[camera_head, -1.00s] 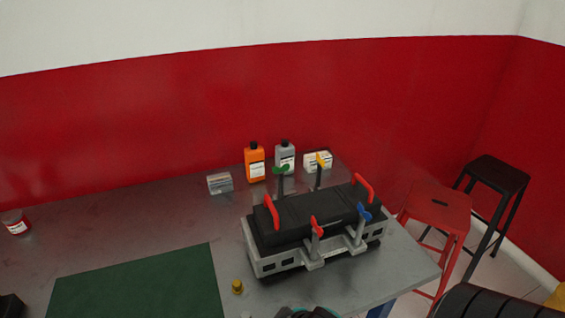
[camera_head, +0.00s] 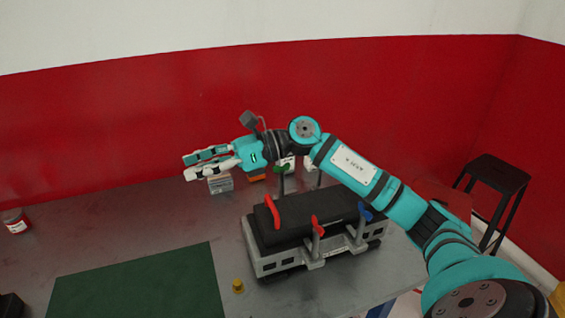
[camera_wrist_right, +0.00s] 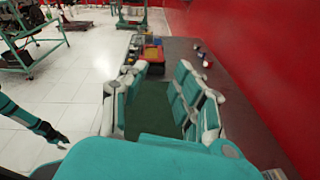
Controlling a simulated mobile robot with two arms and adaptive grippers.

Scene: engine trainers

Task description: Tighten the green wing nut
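The green wing nut (camera_head: 282,169) sits at the top of an upright stud at the back of the black-topped engine block (camera_head: 262,262), just below my right arm in the head view. My right gripper (camera_head: 185,168) is up and left of it, over the back of the table, pointing left. Its fingers are apart and empty in the right wrist view (camera_wrist_right: 155,105). A teal arm with a dark end, perhaps my left one, shows at the left of the wrist view. Its gripper state is unclear.
Red handles (camera_head: 318,226) and a blue wing nut (camera_head: 364,212) stand up from the block. A small box (camera_head: 220,183), partly hidden bottles and a yellow nut (camera_head: 238,286) are on the table. The green mat (camera_head: 140,285) is clear.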

